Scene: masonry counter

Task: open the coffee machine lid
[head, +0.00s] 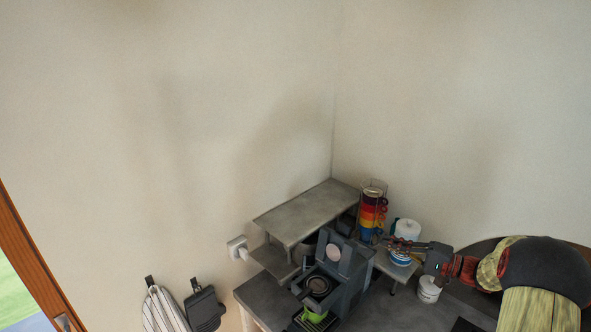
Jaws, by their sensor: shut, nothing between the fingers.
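The coffee machine (355,283) is a dark grey unit on the counter at the lower middle of the head view. Its lid (346,245) stands raised at the back, with a pale round patch on its face. A dark round opening (318,286) shows in front of the lid, with a green cup (314,315) below. My gripper (388,242) is shut and empty, reaching in from the right. It appears just right of the raised lid; whether it touches the lid is too small to tell.
A grey shelf (305,212) stands behind the machine. A rack of stacked coloured cups (372,208) is close behind my gripper. White containers (429,290) stand on the right. A wall socket with a plug (238,248) is on the left. The counter's right part (400,312) has some free room.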

